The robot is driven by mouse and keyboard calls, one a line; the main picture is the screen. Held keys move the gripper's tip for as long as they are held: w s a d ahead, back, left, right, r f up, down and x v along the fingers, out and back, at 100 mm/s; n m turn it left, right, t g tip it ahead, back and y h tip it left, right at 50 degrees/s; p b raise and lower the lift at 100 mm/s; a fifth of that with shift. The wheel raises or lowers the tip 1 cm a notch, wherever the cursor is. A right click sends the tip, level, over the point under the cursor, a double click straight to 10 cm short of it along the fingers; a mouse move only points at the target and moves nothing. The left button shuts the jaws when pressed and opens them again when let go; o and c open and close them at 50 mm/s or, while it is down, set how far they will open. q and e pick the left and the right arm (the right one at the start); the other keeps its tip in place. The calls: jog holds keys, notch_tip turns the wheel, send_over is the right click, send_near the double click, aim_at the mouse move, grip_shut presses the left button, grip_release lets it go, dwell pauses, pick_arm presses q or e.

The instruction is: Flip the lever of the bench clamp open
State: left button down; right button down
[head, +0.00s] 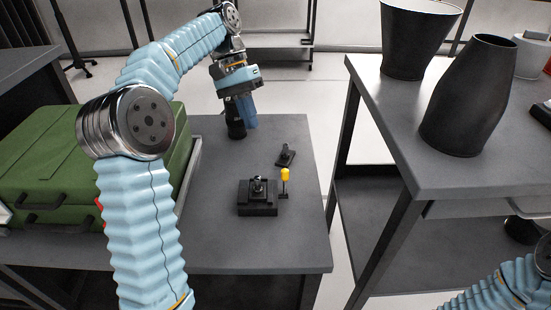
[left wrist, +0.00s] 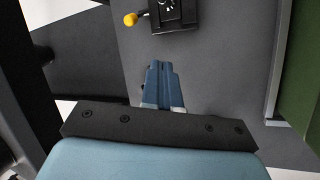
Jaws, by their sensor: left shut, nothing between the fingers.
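The bench clamp appears to be the low black block (head: 258,209) with a fitting on top, standing near the front right of the grey table. A lever with a yellow knob (head: 285,175) rises at the block's right side. In the left wrist view the clamp (left wrist: 173,14) is cut off by the top edge, and the yellow knob (left wrist: 130,19) sticks out to its left. My left gripper (head: 249,122) points down behind the clamp, apart from it. Its blue fingers (left wrist: 163,70) are together and empty. My right gripper is out of view; only part of that arm shows at bottom right.
A small black piece (head: 286,155) lies behind the clamp. A green case (head: 40,150) fills the table's left side. The table's right edge is close to the knob. A second table (head: 395,115) with dark vases (head: 470,100) stands to the right, across a gap.

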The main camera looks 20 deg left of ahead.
pick_arm(q)
jog(key=b+x, duration=0.2)
jog(key=x, duration=0.7)
jog(key=shift+s+d+f+b, duration=0.1)
jog(key=shift+f+b, duration=0.15)
jog(key=shift+b, duration=0.05)
jog(key=d, duration=0.1)
jog(key=s+d, duration=0.1)
jog(key=d, duration=0.1)
jog(key=shift+r, duration=0.1)
jog(key=shift+s+d, duration=0.2)
jog(key=shift+d, duration=0.3)
